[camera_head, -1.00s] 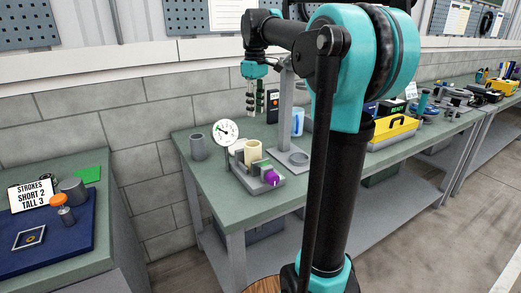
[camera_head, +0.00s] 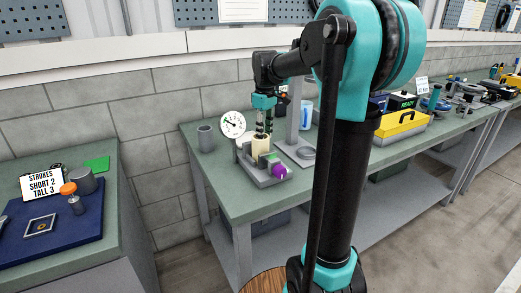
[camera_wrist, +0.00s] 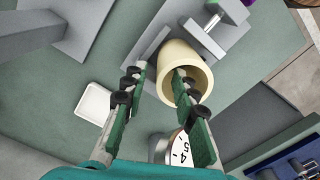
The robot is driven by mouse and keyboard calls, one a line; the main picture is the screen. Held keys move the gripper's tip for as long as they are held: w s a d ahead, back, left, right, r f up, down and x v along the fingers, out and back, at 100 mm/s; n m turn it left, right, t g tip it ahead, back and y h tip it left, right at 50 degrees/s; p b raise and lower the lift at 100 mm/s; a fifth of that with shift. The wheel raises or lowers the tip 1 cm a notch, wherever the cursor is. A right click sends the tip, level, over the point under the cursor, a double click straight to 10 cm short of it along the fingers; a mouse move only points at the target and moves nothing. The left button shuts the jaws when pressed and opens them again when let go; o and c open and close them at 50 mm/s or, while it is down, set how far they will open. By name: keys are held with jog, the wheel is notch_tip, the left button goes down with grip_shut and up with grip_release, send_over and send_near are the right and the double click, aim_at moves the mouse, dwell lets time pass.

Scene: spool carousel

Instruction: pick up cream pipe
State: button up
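The cream pipe (camera_head: 260,145) stands upright in a grey fixture (camera_head: 266,176) on the green-topped bench. My gripper (camera_head: 263,129) points down right at the pipe's top. In the wrist view the pipe (camera_wrist: 170,55) shows its round open mouth. My gripper (camera_wrist: 160,72) has its two fingers apart. One finger is beside the pipe's outer wall on the left, and the other overlaps the pipe's mouth. I cannot tell whether that finger is inside the mouth or above it, or whether either finger touches the pipe.
A dial gauge (camera_head: 232,124) stands close behind the fixture, and a grey cup (camera_head: 205,139) is left of it. A purple part (camera_head: 279,170) is at the fixture's front. A grey post stand (camera_head: 295,110) rises to the right. The bench's front left is clear.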

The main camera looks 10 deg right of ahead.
aim_at(266, 144)
jog(key=f, duration=0.4)
jog(key=shift+s+d+f, duration=0.15)
jog(key=shift+s+d, duration=0.05)
jog(key=shift+s, duration=0.1)
grip_shut()
